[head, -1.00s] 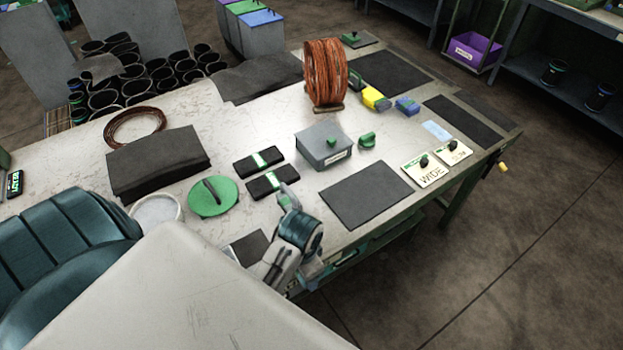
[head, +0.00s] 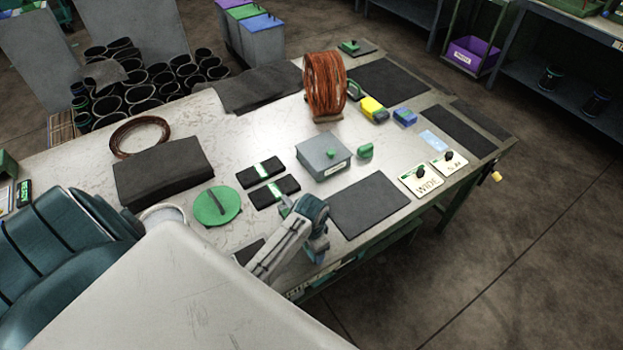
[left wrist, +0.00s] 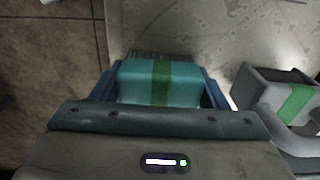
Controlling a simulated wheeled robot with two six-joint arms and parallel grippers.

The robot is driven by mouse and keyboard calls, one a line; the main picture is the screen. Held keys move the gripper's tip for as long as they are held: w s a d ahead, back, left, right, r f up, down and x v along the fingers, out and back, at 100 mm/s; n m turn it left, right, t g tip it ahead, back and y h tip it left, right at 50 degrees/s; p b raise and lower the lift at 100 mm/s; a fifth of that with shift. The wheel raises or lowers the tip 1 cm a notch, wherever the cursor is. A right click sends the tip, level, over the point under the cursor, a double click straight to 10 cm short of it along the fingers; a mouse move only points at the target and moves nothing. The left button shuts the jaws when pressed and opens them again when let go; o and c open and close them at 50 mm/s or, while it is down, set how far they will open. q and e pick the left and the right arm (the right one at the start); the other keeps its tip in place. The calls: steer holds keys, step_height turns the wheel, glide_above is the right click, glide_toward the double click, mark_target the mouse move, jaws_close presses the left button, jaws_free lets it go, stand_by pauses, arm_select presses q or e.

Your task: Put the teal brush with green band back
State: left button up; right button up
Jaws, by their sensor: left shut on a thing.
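The teal brush with a green band (left wrist: 140,82) shows in the left wrist view, level across the jaws, with dark bristles at its far side. My left gripper (left wrist: 160,84) is shut on it, one blue finger at each end. In the head view my left gripper (head: 318,247) points down at the table's front edge, left of a dark mat (head: 369,206). The brush is mostly hidden there, and I cannot tell whether it touches anything. My right gripper is not in view.
Two black blocks with green bands (head: 268,181), a green round lid (head: 217,206) and a grey lidded box (head: 323,156) stand on the table (head: 240,130). WIDE (head: 421,180) and SLIM plates lie right. A grey thing with a green band (left wrist: 285,100) is beside my left gripper.

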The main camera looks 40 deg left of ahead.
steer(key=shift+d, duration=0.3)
arm_select(q)
steer(key=o, duration=0.9)
steer(key=shift+o, duration=0.2)
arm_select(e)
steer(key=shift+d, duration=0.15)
arm_select(q)
steer(key=shift+r+b, duration=0.3)
steer(key=shift+r, duration=0.25)
step_height(320, 180, up, 8)
steer(key=b, duration=0.2)
steer(key=shift+r+b, duration=0.2)
steer(key=shift+b, duration=0.1)
steer(key=shift+r+p, duration=0.35)
steer(key=shift+r, duration=0.95)
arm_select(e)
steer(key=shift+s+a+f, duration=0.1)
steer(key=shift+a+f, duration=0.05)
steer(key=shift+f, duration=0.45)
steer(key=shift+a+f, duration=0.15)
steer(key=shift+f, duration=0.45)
